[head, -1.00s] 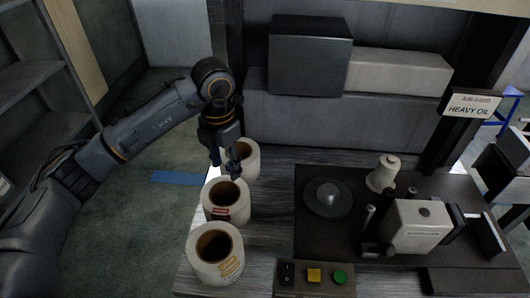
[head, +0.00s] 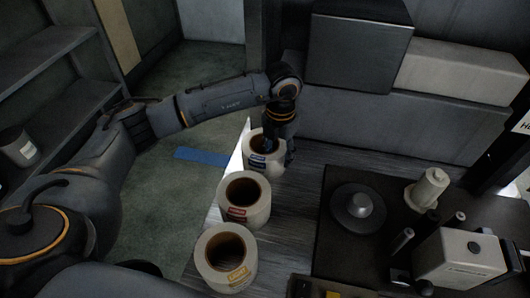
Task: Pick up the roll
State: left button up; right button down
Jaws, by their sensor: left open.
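Three white rolls with brown cores stand upright in a row along the left edge of the table. The far roll (head: 262,168) has a blue label, the middle roll (head: 246,214) a red one and the near roll (head: 226,282) a yellow one. My left gripper (head: 279,150) points down at the far roll and is open. One finger appears over or in the roll's core, the other beside its right outer side. The gripper hides part of the roll's far right rim; I cannot tell whether the fingers touch it. My right gripper is not in view.
A dark machine plate (head: 335,225) with a round disc (head: 359,208), a white spool (head: 428,187) and a white block unit (head: 472,258) lies right of the rolls. Large grey boxes (head: 390,125) stand behind the table. Bare table lies between the rolls and plate.

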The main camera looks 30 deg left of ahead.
aim_at(279, 165)
pick_arm(q)
jog(key=shift+f, duration=0.25)
notch_tip(279, 165, down, 4)
jog(key=shift+w+f+p, duration=0.1)
jog(key=shift+f+p, duration=0.1)
jog(key=shift+p, duration=0.5)
jog(key=shift+f, duration=0.2)
jog(key=c, duration=1)
grip_shut()
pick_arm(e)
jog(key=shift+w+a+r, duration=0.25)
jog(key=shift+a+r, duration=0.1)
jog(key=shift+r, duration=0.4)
